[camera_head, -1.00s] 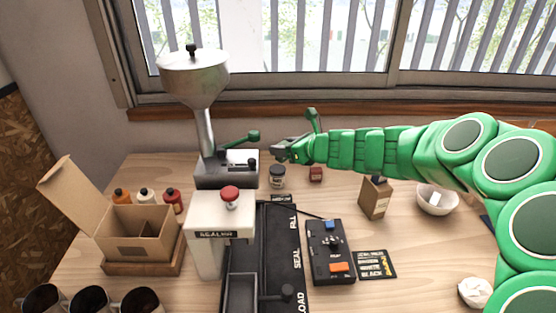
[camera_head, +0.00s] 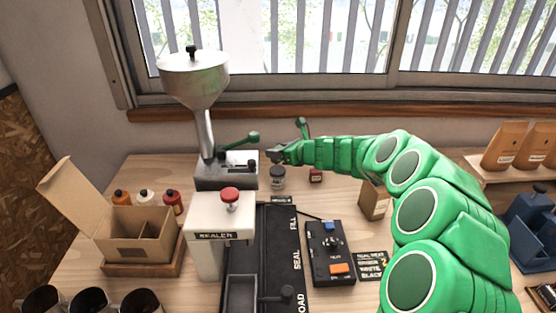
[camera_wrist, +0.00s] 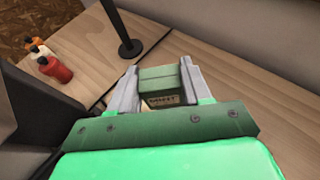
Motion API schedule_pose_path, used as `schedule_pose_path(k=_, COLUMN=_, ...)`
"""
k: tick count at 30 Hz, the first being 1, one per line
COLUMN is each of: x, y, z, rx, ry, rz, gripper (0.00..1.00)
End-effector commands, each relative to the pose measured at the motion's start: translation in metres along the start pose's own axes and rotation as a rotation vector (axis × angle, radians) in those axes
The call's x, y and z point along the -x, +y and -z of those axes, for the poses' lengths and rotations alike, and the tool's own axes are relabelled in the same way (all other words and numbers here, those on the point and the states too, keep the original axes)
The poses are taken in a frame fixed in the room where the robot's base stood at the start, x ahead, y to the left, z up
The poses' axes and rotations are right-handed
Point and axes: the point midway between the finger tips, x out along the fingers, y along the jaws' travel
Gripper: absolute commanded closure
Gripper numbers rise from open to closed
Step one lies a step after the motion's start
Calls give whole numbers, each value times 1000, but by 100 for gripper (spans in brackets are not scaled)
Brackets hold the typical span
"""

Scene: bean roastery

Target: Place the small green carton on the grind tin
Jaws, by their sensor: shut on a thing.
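My gripper (camera_head: 276,154) is shut on the small green carton (camera_wrist: 158,78), which sits between the two fingers in the wrist view. In the head view the carton is small and dark and hard to make out. A small dark jar with a pale label, which looks like the grind tin (camera_head: 277,179), stands upright on the table just below my gripper. The held carton appears to be above it, with a gap. A cream label (camera_wrist: 163,100) shows below the carton in the wrist view; I cannot tell whether it belongs to the carton or the tin.
The grinder (camera_head: 226,172) stands close left of my gripper, its green lever (camera_head: 240,139) near the fingers. A small red box (camera_head: 316,175) is right of the tin. The sealer (camera_head: 222,230), a control box (camera_head: 330,252) and a brown carton (camera_head: 374,200) stand nearer.

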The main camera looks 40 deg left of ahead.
Motion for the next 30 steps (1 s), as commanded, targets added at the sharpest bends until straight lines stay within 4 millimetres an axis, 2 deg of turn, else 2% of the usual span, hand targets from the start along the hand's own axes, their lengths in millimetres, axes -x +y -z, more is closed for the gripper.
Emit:
schedule_pose_path(k=12, x=-14, y=-7, z=10, rx=0, ry=1, rz=0, gripper=81)
schedule_pose_path(k=20, x=-24, y=-7, z=36, rx=0, ry=-1, rz=0, gripper=81)
schedule_pose_path(k=30, x=-25, y=-6, z=38, rx=0, ry=0, rz=-1, gripper=81)
